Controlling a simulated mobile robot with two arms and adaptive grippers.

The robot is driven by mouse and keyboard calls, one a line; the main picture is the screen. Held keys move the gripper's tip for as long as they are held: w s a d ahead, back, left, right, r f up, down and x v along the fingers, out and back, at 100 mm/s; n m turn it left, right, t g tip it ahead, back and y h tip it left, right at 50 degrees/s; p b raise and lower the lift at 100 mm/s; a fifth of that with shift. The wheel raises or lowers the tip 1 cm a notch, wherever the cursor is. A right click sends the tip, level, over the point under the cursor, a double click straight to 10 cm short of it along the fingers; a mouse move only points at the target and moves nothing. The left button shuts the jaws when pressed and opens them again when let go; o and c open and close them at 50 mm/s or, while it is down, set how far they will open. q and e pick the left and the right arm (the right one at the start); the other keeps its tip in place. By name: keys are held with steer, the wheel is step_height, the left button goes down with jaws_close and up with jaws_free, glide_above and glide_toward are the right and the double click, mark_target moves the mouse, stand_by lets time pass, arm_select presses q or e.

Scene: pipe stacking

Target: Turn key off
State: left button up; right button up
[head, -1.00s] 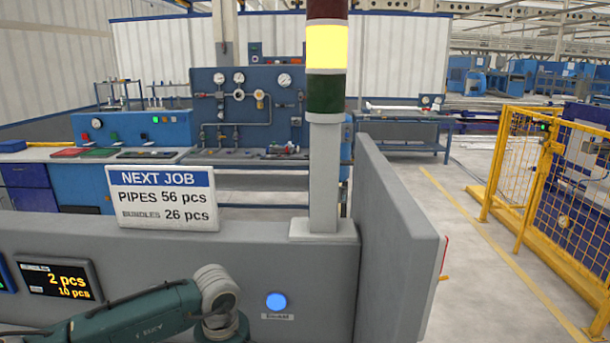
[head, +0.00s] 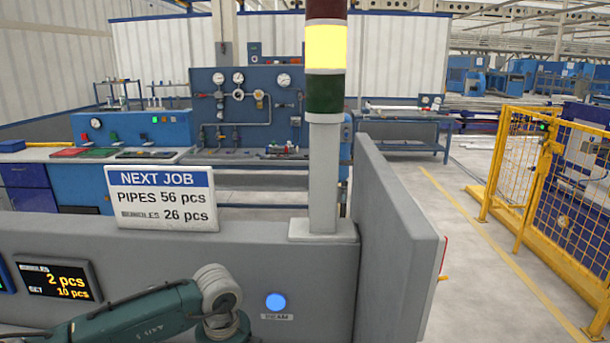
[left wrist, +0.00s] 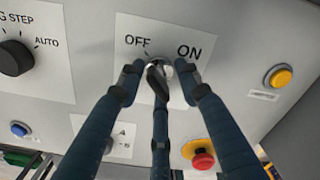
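In the left wrist view, the key switch (left wrist: 157,69) sits on a white plate marked OFF to the upper left and ON to the upper right. A dark key seems to stand in its metal ring, but the fingers partly cover it and its exact turn is unclear. My left gripper (left wrist: 159,76) has its three fingers spread around the switch, tips close to it, with gaps at the sides. In the head view my left arm (head: 150,312) comes in at the lower left; its gripper is out of frame. My right gripper is in neither view.
In the left wrist view, a red emergency button (left wrist: 203,158), a yellow button (left wrist: 281,77), a blue button (left wrist: 19,129) and a black AUTO selector (left wrist: 15,58) surround the switch. In the head view, a signal tower (head: 326,45) glows yellow above the grey panel wall.

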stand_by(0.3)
arm_select(q)
steer(key=shift+a+r+p, duration=0.1)
steer(key=shift+r+p, duration=1.75)
steer(key=shift+r, duration=1.65)
steer(key=shift+r, duration=0.1)
